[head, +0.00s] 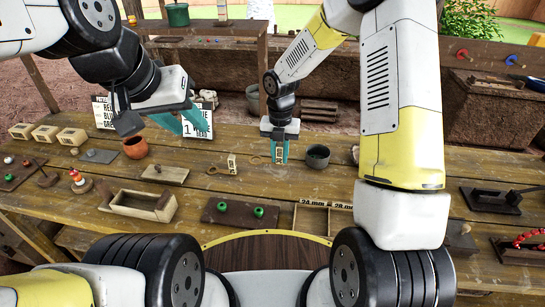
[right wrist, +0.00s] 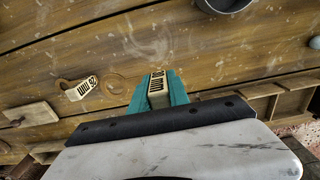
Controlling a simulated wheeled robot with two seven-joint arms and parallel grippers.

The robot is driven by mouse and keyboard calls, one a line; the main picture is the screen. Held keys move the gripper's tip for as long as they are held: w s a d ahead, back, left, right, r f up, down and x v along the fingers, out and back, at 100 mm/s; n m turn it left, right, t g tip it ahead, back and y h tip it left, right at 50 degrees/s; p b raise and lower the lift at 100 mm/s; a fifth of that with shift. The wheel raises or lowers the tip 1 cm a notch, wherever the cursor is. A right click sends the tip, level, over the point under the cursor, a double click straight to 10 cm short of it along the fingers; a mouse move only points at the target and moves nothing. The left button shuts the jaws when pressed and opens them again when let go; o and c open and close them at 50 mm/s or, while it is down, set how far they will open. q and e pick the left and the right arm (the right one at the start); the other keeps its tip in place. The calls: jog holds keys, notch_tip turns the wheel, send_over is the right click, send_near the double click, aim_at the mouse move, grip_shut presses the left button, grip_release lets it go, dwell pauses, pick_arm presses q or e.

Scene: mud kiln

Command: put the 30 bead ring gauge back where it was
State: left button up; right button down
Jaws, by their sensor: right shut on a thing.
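My right gripper (head: 279,152) is shut on a small pale gauge (head: 279,156) with dark lettering, over the middle of the wooden table. In the right wrist view the gauge (right wrist: 157,88) stands between the teal fingers (right wrist: 160,88); its number is too small to read surely. A second pale lettered gauge (head: 232,163) is on the table to the left, also in the right wrist view (right wrist: 82,89). A tan ring shape (head: 256,160) lies between the two; I cannot tell if it is a mark or a part. My left gripper (head: 182,123) is open and empty, at the back left.
A dark grey cup (head: 317,156) stands just right of my right gripper. An orange pot (head: 135,147) is to the left. A dark board with green beads (head: 240,213) and a sorting box (head: 322,219) with mm labels lie in front.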

aim_at(279, 179)
jog(key=shift+f, duration=3.4)
jog(key=c, duration=1.3)
grip_release()
jog(key=shift+f, duration=0.15)
jog(key=shift+o, duration=0.2)
